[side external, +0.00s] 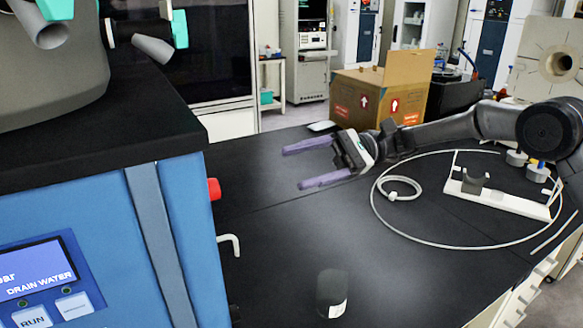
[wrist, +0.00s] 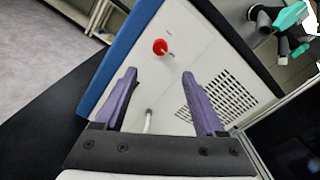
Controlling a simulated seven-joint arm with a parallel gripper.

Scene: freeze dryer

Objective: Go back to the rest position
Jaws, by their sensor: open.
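My gripper (side external: 312,164) is open and empty, with two purple fingers spread apart. It is held above the black bench (side external: 300,225) and points left toward the blue freeze dryer (side external: 180,220). In the wrist view, my gripper (wrist: 163,85) faces the freeze dryer's pale side panel (wrist: 205,45), which has a red knob (wrist: 160,46), a vent grille and a white bent pipe (wrist: 148,120). The red knob also shows in the side view (side external: 214,189). Nothing is between the fingers.
A dark cylindrical vessel (side external: 332,293) with a white label stands near the bench's front. A white cable loop (side external: 400,231) and a white stand (side external: 500,200) lie at the right. A cardboard box (side external: 375,100) is behind. The bench middle is clear.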

